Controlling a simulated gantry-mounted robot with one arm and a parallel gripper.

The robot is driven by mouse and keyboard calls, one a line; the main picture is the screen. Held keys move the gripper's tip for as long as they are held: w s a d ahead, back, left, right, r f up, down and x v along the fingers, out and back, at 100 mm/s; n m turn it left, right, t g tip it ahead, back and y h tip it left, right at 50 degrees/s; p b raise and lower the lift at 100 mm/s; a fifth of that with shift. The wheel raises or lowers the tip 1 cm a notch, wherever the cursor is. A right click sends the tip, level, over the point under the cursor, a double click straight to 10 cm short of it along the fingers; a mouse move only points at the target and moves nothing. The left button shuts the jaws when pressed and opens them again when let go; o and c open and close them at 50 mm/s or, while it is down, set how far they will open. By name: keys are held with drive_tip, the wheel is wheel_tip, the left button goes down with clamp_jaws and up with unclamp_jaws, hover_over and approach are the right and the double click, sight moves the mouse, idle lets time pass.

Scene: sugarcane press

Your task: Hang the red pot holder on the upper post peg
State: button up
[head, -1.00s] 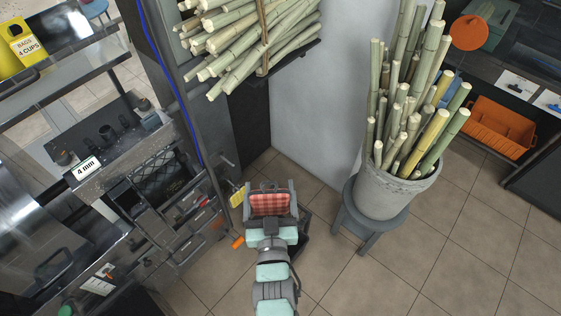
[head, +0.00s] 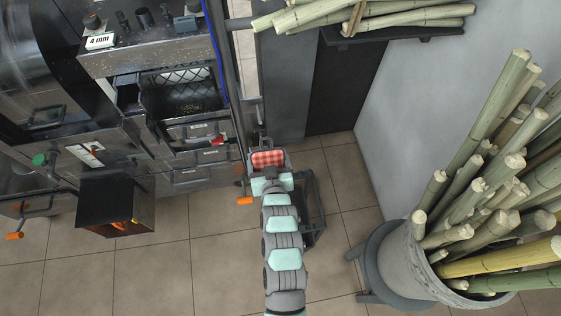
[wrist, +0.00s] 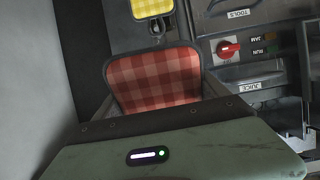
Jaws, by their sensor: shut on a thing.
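The red checkered pot holder (head: 267,159) is held in my gripper (head: 268,168), close beside the dark metal post (head: 226,95) in the head view. In the wrist view the pot holder (wrist: 152,80) stands out beyond the gripper body, its far edge free and not on a peg. A yellow checkered pot holder (wrist: 152,8) shows past it at the top edge. A small metal hook or peg (wrist: 157,32) shows between the two. The gap between the red pot holder and this metal piece is hard to judge. The upper peg is not clearly visible in the head view.
A steel press cabinet with an open drawer (head: 182,104) stands left of the post. A red switch (wrist: 228,48) is on its panel. A pot of cane (head: 410,265) on a stool is at right; a loaded cane shelf (head: 390,34) is above.

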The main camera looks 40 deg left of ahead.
drive_tip(key=shift+a+f, duration=0.3)
drive_tip(key=shift+f, duration=0.05)
drive_tip(key=shift+w+a+f+b, duration=0.2)
drive_tip(key=shift+w+a+b, duration=0.2)
drive_tip(key=shift+w+a, duration=1)
drive_tip(key=shift+w+a+f+b, duration=0.15)
drive_tip(key=shift+w+a+b, duration=0.2)
drive_tip(key=shift+w+a, duration=1)
drive_tip(key=shift+w+a+f+b, duration=0.35)
drive_tip(key=shift+a+f+b, duration=0.15)
drive_tip(key=shift+a, duration=0.2)
drive_tip(key=o, duration=1.1)
drive_tip(key=shift+o, duration=0.2)
